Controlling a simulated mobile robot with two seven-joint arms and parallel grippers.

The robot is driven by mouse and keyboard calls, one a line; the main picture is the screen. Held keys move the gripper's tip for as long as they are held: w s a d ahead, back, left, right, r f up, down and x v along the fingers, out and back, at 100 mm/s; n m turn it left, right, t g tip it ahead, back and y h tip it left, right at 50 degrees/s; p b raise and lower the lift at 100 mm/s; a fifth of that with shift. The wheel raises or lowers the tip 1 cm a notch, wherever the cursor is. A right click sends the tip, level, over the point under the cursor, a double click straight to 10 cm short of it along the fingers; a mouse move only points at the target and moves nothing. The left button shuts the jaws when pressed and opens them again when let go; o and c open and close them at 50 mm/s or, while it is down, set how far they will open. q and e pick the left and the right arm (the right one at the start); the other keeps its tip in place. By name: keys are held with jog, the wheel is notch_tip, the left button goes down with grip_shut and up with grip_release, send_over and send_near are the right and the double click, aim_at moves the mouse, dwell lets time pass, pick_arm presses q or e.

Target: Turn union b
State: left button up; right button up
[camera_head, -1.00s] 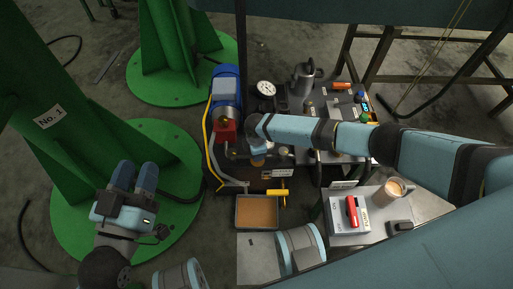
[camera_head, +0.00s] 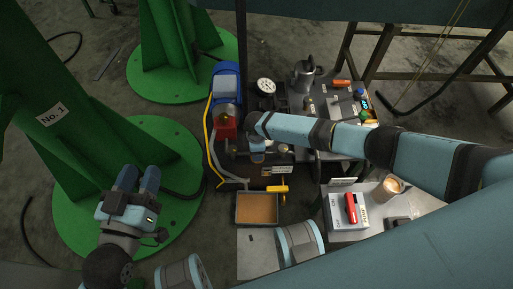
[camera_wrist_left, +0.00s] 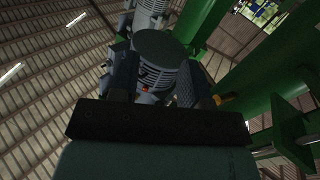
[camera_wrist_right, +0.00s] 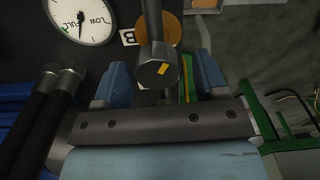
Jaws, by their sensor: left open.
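Union b is a dark hexagonal fitting (camera_wrist_right: 158,72) with a yellow mark on its end, below a label with the letter B (camera_wrist_right: 129,38) in the right wrist view. My right gripper (camera_wrist_right: 163,75) has its blue fingers on either side of the fitting. A gap shows at the right finger, so it looks open around the fitting, not clamped. In the head view my right gripper (camera_head: 257,150) is over the front of the bench, and its fingertips and the fitting are hard to make out. My left gripper (camera_head: 139,172) is open and empty beside the green column.
A dial gauge (camera_wrist_right: 82,18) and black hoses (camera_wrist_right: 25,110) lie close left of the right gripper. The blue motor (camera_head: 226,82), an orange-brown tray (camera_head: 257,209) and a switch box (camera_head: 346,211) surround the work area. A green column (camera_head: 45,120) stands at left.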

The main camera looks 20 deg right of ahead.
jog(key=shift+w+r, duration=0.1)
jog(key=shift+r, duration=0.1)
pick_arm(q)
jog(key=s+a+f+g+y+p, duration=0.2)
jog(key=a+f+g+y+p, duration=0.1)
jog(key=f, duration=0.5)
jog(key=shift+s+a+g+p, duration=0.25)
jog(key=shift+a+g+p, duration=0.35)
jog(key=shift+p, duration=0.5)
pick_arm(e)
notch_tip(320, 180, up, 13)
jog(key=shift+r, duration=0.2)
pick_arm(q)
jog(key=shift+d, duration=0.1)
